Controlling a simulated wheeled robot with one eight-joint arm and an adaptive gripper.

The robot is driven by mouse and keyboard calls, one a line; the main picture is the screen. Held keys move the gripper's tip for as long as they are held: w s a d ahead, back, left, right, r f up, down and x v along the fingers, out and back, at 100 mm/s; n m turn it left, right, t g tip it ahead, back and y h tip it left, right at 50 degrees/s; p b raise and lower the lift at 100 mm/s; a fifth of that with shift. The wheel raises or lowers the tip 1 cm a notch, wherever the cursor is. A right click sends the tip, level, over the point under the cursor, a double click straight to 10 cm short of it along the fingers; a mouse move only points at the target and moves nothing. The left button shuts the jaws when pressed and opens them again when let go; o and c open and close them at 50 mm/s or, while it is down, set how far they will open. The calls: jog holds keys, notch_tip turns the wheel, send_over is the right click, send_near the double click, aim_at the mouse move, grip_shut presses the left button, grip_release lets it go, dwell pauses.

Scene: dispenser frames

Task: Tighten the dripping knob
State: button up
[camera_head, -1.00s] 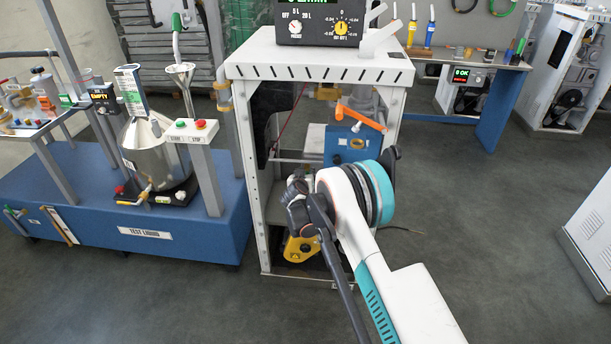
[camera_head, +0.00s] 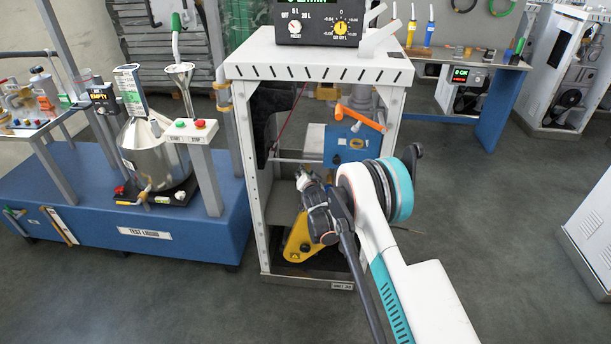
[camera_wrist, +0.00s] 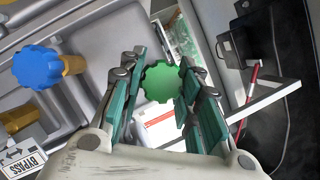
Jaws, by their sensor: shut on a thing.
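A green scalloped knob (camera_wrist: 160,82) sits between the finger pads of my gripper (camera_wrist: 162,84) in the wrist view. The pads close on it from left and right. A blue scalloped knob (camera_wrist: 38,68) on a brass stem is to the left, apart from my fingers. In the head view my gripper (camera_head: 302,180) reaches inside the open white frame; the green knob cannot be made out there. I see no drip in these frames.
The white frame (camera_head: 318,73) has posts around my arm and a blue box with an orange handle (camera_head: 358,118) inside. A yellow part (camera_head: 297,240) lies low in it. A blue bench (camera_head: 80,210) stands left; open floor lies right.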

jog(key=shift+m+t+y, duration=0.3)
jog(key=shift+m+y, duration=0.3)
jog(key=shift+m, duration=0.4)
jog(key=o, duration=1.1)
jog(key=shift+f, duration=0.1)
jog(key=v, duration=1.2)
jog(key=shift+d, duration=0.1)
